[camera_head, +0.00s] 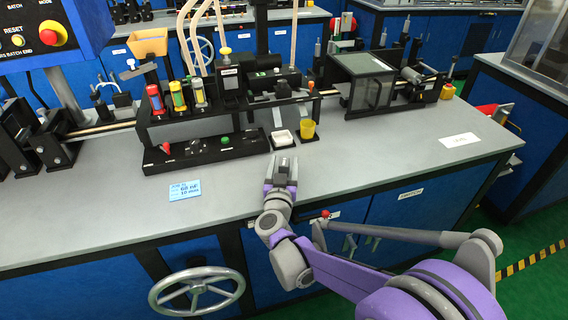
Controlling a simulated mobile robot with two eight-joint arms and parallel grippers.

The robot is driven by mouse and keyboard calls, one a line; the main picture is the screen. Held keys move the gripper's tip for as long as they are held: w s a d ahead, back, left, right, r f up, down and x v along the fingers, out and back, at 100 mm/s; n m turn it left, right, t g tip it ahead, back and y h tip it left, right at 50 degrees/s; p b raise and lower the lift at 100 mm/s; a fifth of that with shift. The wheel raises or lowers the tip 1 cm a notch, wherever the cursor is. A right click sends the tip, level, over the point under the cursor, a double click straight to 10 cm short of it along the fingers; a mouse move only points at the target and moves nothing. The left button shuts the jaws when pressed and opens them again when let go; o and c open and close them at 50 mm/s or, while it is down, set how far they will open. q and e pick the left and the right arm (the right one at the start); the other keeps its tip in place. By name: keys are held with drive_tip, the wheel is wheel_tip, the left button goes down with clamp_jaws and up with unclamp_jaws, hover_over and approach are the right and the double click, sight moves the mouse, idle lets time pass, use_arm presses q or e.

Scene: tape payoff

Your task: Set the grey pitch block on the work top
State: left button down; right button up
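My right gripper (283,168) reaches in from the lower right, over the front part of the grey work top (375,172), just in front of the small white tray and the yellow cup. A small dark grey block, which looks like the grey pitch block (284,170), shows between its fingers, and the gripper appears shut on it. The fingers hide part of the block. I cannot tell whether the block touches the work top or hangs a little above it. My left gripper is not in view.
A black fixture with coloured tubes (178,97) stands behind to the left. The white tray (282,138) and yellow cup (307,130) sit close beyond the gripper. A blue card (185,190) lies left, a white label (459,140) right. Bare work top lies on both sides.

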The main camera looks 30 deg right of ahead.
drive_tip(key=shift+r, duration=0.25)
drive_tip(key=p+v, duration=0.1)
drive_tip(key=v, duration=1.1)
drive_tip(key=s+a+n+t+y, duration=0.1)
drive_tip(key=a+n+y, duration=0.6)
drive_tip(key=a+y, duration=0.4)
drive_tip(key=s+d+f+g, duration=0.1)
drive_tip(key=s+f+g, duration=0.4)
drive_tip(key=s, duration=0.5)
drive_tip(key=s+d+f+g, duration=0.2)
drive_tip(key=s+f+g, duration=0.4)
drive_tip(key=s+f, duration=0.2)
drive_tip(key=shift+s+f, duration=0.2)
drive_tip(key=shift+s, duration=0.95)
